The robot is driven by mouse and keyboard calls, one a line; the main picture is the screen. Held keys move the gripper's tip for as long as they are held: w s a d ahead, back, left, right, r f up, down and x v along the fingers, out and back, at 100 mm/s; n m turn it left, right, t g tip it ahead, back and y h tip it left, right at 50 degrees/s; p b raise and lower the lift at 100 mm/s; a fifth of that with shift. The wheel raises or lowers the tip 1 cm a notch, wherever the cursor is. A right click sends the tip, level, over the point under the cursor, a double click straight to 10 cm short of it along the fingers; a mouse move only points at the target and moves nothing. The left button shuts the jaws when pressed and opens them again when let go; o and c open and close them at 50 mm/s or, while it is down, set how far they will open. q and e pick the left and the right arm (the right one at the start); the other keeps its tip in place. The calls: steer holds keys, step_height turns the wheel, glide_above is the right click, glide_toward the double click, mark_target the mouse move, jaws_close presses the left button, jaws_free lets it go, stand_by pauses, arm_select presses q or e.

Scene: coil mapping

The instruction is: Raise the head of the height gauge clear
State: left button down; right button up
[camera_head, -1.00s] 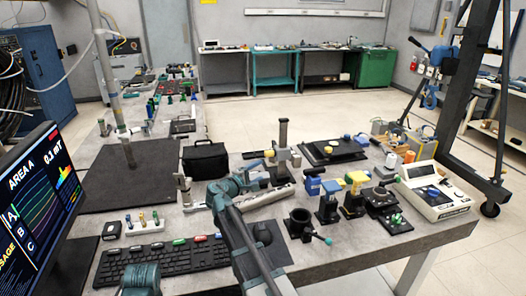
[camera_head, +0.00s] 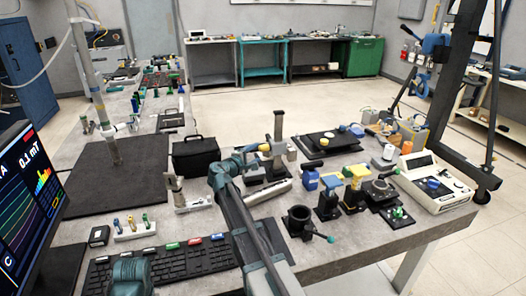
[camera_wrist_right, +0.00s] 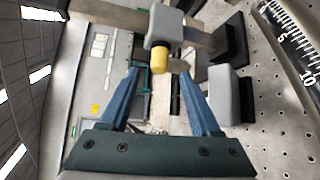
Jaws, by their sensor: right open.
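The height gauge has an upright grey post (camera_head: 278,128) on a dark base, on the bench beyond my right arm. Its grey head (camera_wrist_right: 164,24) shows at the top of the right wrist view, with a yellow knob (camera_wrist_right: 160,60) pointing towards me. My right gripper (camera_wrist_right: 158,70) is open, with its blue fingers on either side of the yellow knob. I cannot tell whether the fingers touch it. In the head view my right gripper (camera_head: 254,149) is at the gauge head and partly covers it.
A black case (camera_head: 195,157) stands left of the gauge. A black plate (camera_head: 328,144), blue and yellow fixtures and a white meter box (camera_head: 436,184) stand to the right. A keyboard (camera_head: 165,263) and monitor (camera_head: 28,205) are in front. The dark mat (camera_head: 118,180) is mostly bare.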

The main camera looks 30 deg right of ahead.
mark_target(261, 149)
steer(key=b+x, duration=0.1)
steer(key=x, duration=0.6)
steer(key=shift+d, duration=0.1)
jaws_close()
stand_by(1.3)
